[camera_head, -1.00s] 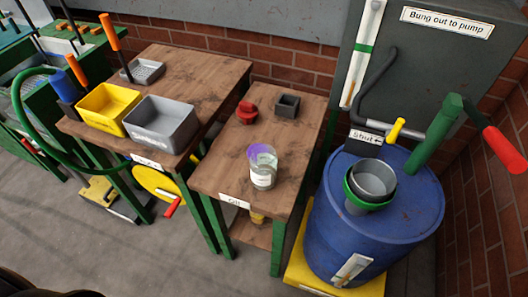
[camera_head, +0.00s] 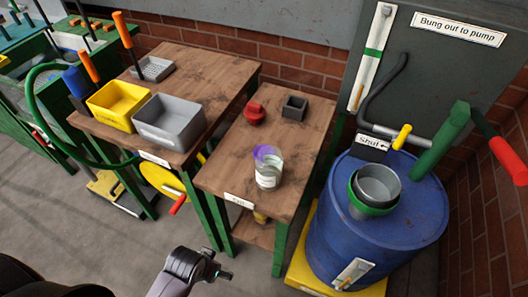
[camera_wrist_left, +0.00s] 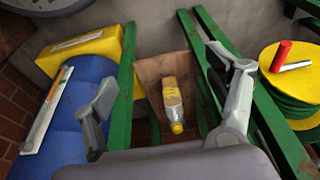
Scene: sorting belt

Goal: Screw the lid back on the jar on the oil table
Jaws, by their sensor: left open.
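The open clear jar (camera_head: 268,172), with a purple-tinted rim and a pale label, stands upright on the wooden oil table (camera_head: 229,168). A red round piece with a raised knob, seemingly the lid (camera_head: 254,114), lies behind it on the same table, apart from the jar. My left gripper (camera_head: 222,272) is low at the bottom of the head view, in front of the table and away from jar and lid. In the left wrist view its two fingers (camera_wrist_left: 168,85) are spread and empty, facing the space under the table. My right gripper is not in view.
A small dark square cup (camera_head: 294,107) stands behind the jar. A blue drum (camera_head: 400,235) with nested pots is close on the right. The left table holds yellow (camera_head: 113,107) and grey bins. A yellow-capped bottle (camera_wrist_left: 172,97) is on the lower shelf.

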